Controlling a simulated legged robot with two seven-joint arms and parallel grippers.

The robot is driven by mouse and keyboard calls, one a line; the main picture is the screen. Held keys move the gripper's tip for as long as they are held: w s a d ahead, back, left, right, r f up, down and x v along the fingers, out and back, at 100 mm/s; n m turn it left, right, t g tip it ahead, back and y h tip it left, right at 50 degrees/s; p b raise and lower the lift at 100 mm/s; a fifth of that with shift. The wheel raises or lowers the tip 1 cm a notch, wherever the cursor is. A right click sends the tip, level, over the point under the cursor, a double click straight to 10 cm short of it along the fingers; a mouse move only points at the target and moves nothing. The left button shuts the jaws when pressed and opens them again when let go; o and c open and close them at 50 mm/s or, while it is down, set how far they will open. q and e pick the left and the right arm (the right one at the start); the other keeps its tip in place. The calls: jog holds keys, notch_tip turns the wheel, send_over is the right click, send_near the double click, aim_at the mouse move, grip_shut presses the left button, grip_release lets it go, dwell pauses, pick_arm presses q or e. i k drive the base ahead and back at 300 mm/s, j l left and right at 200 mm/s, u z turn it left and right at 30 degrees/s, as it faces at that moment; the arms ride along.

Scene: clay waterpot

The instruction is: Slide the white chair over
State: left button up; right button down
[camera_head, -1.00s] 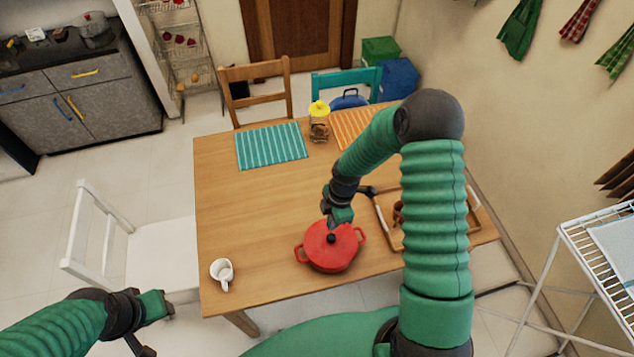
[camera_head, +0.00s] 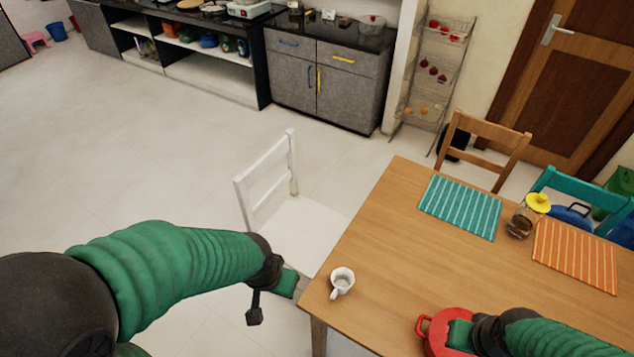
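The white chair (camera_head: 300,226) stands upright at the left side of the wooden table, its slatted backrest facing left and the front of its seat close to the table edge. My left gripper (camera_head: 272,303) is in front of the chair, near the front of the seat, with its fingers spread apart and nothing between them. I cannot tell whether it touches the seat. My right gripper (camera_head: 460,336) is over the red pot at the bottom edge; its fingers are partly hidden and I cannot tell whether it holds the lid.
The wooden table (camera_head: 400,250) holds a white cup (camera_head: 341,281), the red pot (camera_head: 436,333), a yellow-lidded jar (camera_head: 526,215) and two striped placemats. A wooden chair (camera_head: 485,145) stands behind it. The floor left of the white chair is clear.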

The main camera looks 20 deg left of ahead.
aim_at(302, 230)
jog(key=k+j, duration=0.1)
jog(key=j, duration=0.4)
jog(key=k+j+z, duration=0.15)
jog(key=j, duration=0.4)
jog(key=i+j+z, duration=0.2)
jog(key=j, duration=0.35)
jog(key=j+z, duration=0.2)
jog(key=j, duration=0.35)
jog(key=j+z, duration=0.2)
jog(key=j, duration=0.35)
jog(key=j+z, duration=0.2)
jog(key=j, duration=0.35)
jog(key=k+j+z, duration=0.1)
jog(key=j+z, duration=0.15)
jog(key=j, duration=0.3)
jog(key=k+j+z, duration=0.2)
jog(key=j, duration=0.35)
jog(key=j+z, duration=0.2)
jog(key=j, duration=0.35)
jog(key=j+z, duration=0.15)
jog(key=j, duration=0.5)
jog(key=j+z, duration=0.2)
jog(key=j, duration=0.45)
jog(key=k+j+z, duration=0.15)
jog(key=j, duration=0.45)
jog(key=k+j+z, duration=0.15)
jog(key=j, duration=0.5)
jog(key=i, duration=0.05)
